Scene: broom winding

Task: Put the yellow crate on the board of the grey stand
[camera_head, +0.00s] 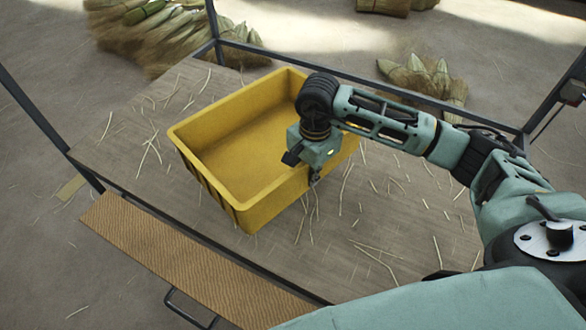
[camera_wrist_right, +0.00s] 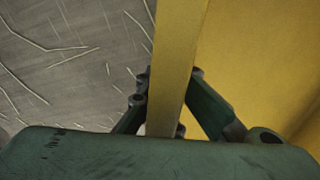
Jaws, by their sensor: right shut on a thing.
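The yellow crate (camera_head: 232,187) is an empty open-topped box on the grey wooden board (camera_head: 395,225) of the stand, turned at an angle to it. My right gripper (camera_head: 313,172) is at the crate's right wall, pointing down. In the right wrist view the gripper (camera_wrist_right: 165,110) has one finger on each side of the crate's yellow rim (camera_wrist_right: 175,50) and is shut on it. Whether the crate's base touches the board all over cannot be told. My left gripper is not in view.
Dark metal posts and rails (camera_head: 30,115) frame the board. A brown ribbed plank (camera_head: 180,255) runs along its near edge. Loose straws are scattered on the board, and straw bundles (camera_head: 170,35) lie on the floor behind. The board right of the crate is mostly free.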

